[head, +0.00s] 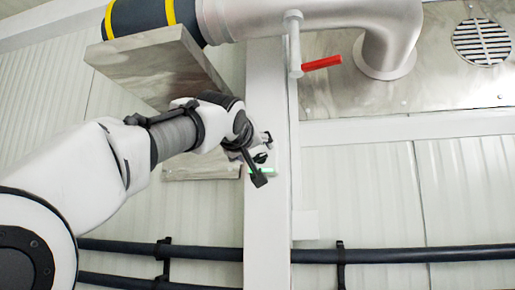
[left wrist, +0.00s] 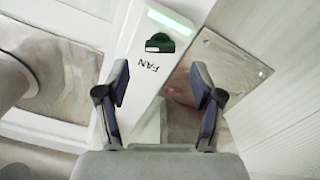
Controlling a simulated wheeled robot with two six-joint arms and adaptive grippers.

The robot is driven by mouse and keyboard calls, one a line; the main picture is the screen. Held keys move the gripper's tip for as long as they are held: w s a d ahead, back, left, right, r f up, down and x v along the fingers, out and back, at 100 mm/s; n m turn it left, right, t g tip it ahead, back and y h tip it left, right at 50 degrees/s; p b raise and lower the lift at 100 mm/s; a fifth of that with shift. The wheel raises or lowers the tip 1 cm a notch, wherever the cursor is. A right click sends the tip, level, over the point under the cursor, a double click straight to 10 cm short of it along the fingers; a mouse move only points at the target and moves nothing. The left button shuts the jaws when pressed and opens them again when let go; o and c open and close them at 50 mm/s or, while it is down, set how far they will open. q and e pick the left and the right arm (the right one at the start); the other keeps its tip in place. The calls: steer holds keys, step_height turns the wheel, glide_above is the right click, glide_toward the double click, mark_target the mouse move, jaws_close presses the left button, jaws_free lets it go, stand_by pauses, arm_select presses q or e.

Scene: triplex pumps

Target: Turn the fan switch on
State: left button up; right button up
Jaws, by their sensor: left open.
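The fan switch (left wrist: 160,43) is a black rotary knob on a white post, beside printed letters reading FAN, in the left wrist view. A green lit strip (left wrist: 170,20) lies beside the knob. My left gripper (left wrist: 159,73) is open, its two fingers apart and pointing toward the knob, with nothing between them. In the head view my left gripper (head: 264,166) is in front of the white post and hides the knob; a bit of the green strip (head: 262,172) shows beside the fingers. My right gripper is in neither view.
A grey pipe with a red-handled valve (head: 321,63) runs above the gripper. A metal bracket plate (head: 150,65) stands above my left arm. Dark horizontal pipes (head: 400,255) cross the wall below.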

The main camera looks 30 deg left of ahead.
mark_target(258, 156)
arm_select(q)
steer(key=p+x, duration=0.1)
steer(key=x, duration=0.1)
steer(key=p+x, duration=0.1)
steer(key=x, duration=0.1)
steer(key=shift+a+r+p, duration=0.1)
steer(key=shift+r+p, duration=0.2)
steer(key=shift+p, duration=0.05)
steer(key=shift+w+a+f, duration=0.1)
steer(key=shift+w, duration=0.2)
steer(key=shift+w+f, duration=0.2)
steer(key=shift+w, duration=0.1)
steer(key=shift+s+r, duration=0.1)
steer(key=shift+s, duration=0.1)
steer(key=c, duration=1.1)
steer(key=m, duration=0.5)
steer(key=shift+p, duration=0.3)
steer(key=shift+c, duration=0.2)
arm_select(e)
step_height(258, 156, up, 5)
arm_select(q)
steer(key=o, duration=1.1)
steer(key=shift+c, duration=0.2)
steer(key=shift+o, duration=0.4)
steer(key=shift+w, duration=0.1)
